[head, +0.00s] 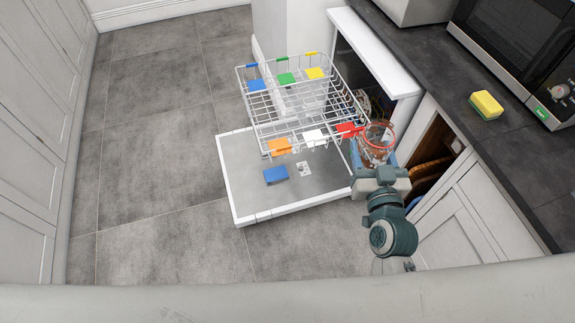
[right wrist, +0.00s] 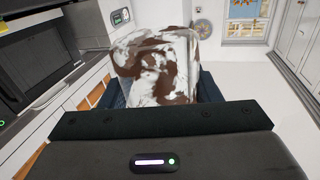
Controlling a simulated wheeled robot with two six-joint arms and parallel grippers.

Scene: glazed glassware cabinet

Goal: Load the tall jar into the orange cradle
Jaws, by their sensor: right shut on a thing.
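My right gripper (head: 378,172) is shut on a clear jar (head: 378,143) with an orange-red rim and brown contents or stains. The jar is held mouth up at the right front corner of the wire rack, beside the red tag. In the right wrist view the jar (right wrist: 160,65) shows brown and white smears between the fingers. The orange tag (head: 279,147) marks a place at the near left edge of the rack; the cradle itself is hard to make out. No jar is visible at the orange tag. My left gripper is not in view.
The pulled-out wire rack (head: 243,95) has blue, green, yellow, white and red tags (head: 348,130) too. The lowered dishwasher door (head: 240,190) lies below it, with a blue patch (head: 275,175). The dark counter (head: 440,75) at right carries a yellow sponge (head: 486,104) and a microwave (head: 515,45).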

